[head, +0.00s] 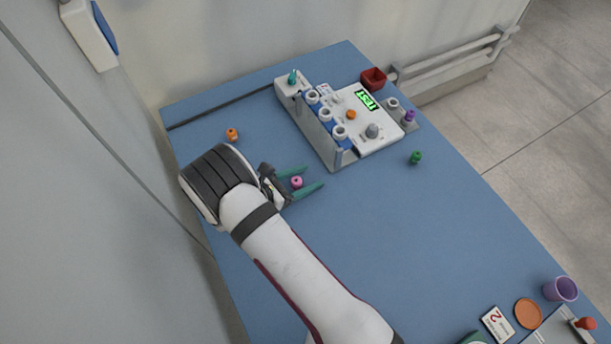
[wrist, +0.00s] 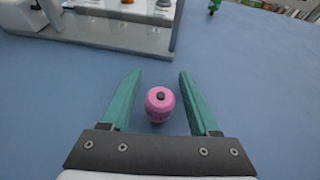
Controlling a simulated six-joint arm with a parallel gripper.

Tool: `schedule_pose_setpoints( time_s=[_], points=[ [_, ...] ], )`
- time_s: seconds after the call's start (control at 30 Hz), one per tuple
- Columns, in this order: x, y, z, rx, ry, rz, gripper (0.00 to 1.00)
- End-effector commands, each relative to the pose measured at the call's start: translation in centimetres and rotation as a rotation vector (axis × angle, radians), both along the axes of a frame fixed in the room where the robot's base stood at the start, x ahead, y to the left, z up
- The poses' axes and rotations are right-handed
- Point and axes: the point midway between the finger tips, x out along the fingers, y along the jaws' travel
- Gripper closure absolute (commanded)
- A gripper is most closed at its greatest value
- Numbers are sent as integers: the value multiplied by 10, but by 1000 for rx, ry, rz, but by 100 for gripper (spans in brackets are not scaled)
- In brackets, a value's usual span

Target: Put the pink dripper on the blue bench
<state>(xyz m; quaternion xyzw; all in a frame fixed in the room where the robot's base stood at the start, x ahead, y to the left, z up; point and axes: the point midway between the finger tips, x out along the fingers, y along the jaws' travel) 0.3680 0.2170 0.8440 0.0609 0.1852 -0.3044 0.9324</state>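The pink dripper (head: 297,182) is a small round pink piece with a dark hole in its top. In the wrist view the pink dripper (wrist: 160,104) sits between the two green fingers, with a gap on each side. It appears to stand upright on the blue bench (head: 400,235), whose surface also fills the wrist view (wrist: 60,85). My gripper (head: 307,179) is open and low over the bench, its fingers on either side of the dripper; in the wrist view my gripper (wrist: 160,75) touches nothing.
A white test station (head: 365,140) with a lit display stands behind my gripper. An orange dripper (head: 232,134) lies left of it, a green one (head: 416,157) to the right. A red bin (head: 374,79) is at the back. The middle of the bench is clear.

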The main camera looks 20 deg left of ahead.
Motion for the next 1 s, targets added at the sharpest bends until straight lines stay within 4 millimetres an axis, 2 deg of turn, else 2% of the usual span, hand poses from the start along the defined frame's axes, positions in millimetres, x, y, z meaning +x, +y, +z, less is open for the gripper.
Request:
schedule_pose_setpoints(
  time_s=[0.23,0.37,0.47,0.7,0.8,1.0],
  points=[
    [-1,1,4,1,-1,1,39],
    [-18,14,12,2,0,5,39],
    [-37,29,22,2,-1,6,39],
    [-37,28,76,5,-1,0,39],
    [-37,28,88,2,-1,0,39],
    [-36,22,96,17,-1,-26,39]
  ],
)
